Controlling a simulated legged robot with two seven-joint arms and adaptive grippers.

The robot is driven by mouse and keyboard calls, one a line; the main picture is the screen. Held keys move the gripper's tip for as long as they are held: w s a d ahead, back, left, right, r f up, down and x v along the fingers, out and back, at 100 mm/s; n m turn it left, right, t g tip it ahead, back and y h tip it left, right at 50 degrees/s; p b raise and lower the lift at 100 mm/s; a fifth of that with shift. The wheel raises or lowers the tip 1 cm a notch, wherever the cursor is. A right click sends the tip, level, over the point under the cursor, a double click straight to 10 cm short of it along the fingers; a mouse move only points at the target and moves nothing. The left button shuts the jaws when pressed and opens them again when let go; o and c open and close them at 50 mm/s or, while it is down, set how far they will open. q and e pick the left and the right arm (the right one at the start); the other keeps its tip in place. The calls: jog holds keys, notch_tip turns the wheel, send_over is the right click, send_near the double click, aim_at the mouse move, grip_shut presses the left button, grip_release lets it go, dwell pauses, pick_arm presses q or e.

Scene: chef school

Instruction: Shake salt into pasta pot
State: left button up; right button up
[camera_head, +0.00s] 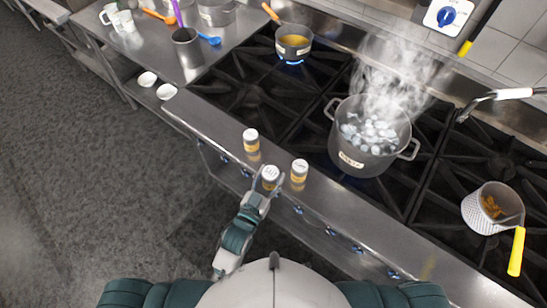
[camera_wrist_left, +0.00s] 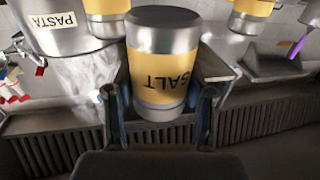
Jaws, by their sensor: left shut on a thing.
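The salt shaker (camera_head: 270,174) has a yellow band and a metal body, and it stands at the stove's front ledge. Its label reads SALT, upside down, in the left wrist view (camera_wrist_left: 162,65). My left gripper (camera_head: 261,172) is shut on the salt shaker, with one finger on each side of it (camera_wrist_left: 158,112). The pasta pot (camera_head: 358,160) is a large metal pot on the stove, steaming, with bubbling water inside. It also shows at the upper left of the left wrist view, with a PASTA label (camera_wrist_left: 45,30). My right gripper is out of view.
Two similar shakers (camera_head: 251,138) (camera_head: 299,172) stand on the ledge close to my left gripper. A small saucepan (camera_head: 293,50) sits over a blue flame at the back. A strainer of pasta (camera_head: 480,215) with a yellow handle lies at the right. A metal counter (camera_head: 150,50) holds utensils.

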aim_at(272, 183)
pick_arm(q)
jog(key=s, duration=0.4)
jog(key=shift+s+a+r, duration=0.25)
jog(key=shift+s+a, duration=0.05)
jog(key=shift+s+r, duration=0.2)
jog(key=shift+s, duration=0.1)
notch_tip(272, 183, up, 5)
jog(key=p, duration=0.5)
jog(key=shift+s+f+p, duration=0.1)
jog(key=shift+f+p, duration=0.1)
jog(key=shift+p, duration=0.1)
